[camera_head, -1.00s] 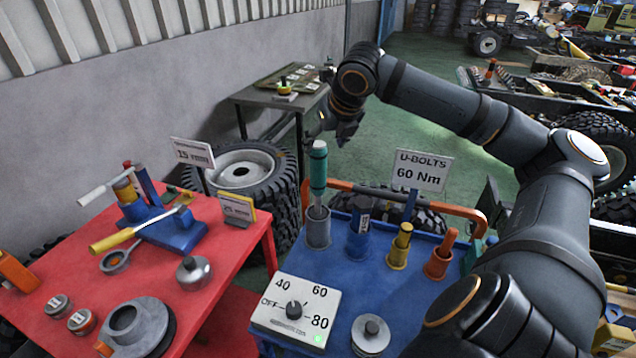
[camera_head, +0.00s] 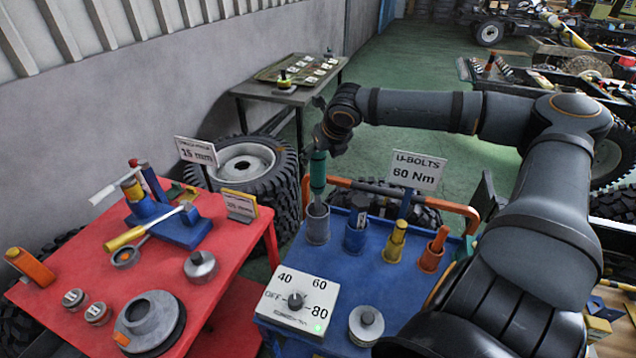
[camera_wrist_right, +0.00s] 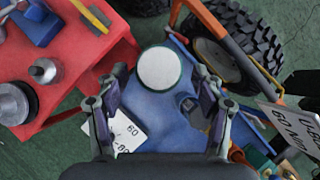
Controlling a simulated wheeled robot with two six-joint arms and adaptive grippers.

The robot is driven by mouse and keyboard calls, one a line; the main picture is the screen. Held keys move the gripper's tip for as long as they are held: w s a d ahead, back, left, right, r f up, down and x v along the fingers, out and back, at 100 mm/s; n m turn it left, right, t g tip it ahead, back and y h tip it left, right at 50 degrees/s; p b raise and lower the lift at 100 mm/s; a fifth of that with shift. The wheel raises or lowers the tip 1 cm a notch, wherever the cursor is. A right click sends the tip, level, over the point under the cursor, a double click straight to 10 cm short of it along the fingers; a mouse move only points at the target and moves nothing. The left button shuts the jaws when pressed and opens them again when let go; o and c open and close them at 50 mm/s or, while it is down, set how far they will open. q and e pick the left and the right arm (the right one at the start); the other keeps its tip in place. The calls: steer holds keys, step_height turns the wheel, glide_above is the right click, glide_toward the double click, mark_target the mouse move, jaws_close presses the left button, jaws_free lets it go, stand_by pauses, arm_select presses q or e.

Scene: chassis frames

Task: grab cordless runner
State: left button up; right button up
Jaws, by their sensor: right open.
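A teal cylindrical tool (camera_head: 317,172), which looks like the cordless runner, stands upright in a grey cup (camera_head: 317,224) on the blue cart top. My right gripper (camera_head: 329,138) is at the tool's upper end and partly hides it. In the right wrist view, the tool's round pale top (camera_wrist_right: 159,68) shows between and slightly ahead of the two spread fingers (camera_wrist_right: 160,92). The fingers are open, with a gap visible on both sides. My left gripper is not in view.
A blue cup (camera_head: 355,238), a yellow cup (camera_head: 394,246) and an orange cup (camera_head: 431,258) stand beside it. The U-bolts 60 Nm sign (camera_head: 418,170) rises behind them. A dial box (camera_head: 297,300) sits in front. A red table (camera_head: 225,262) is at left.

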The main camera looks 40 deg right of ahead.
steer(key=shift+w+d+f, duration=0.2)
steer(key=shift+f, duration=0.55)
steer(key=shift+w+a+f, duration=0.1)
steer(key=shift+w+f, duration=0.4)
jaws_close()
steer(key=shift+r, duration=0.1)
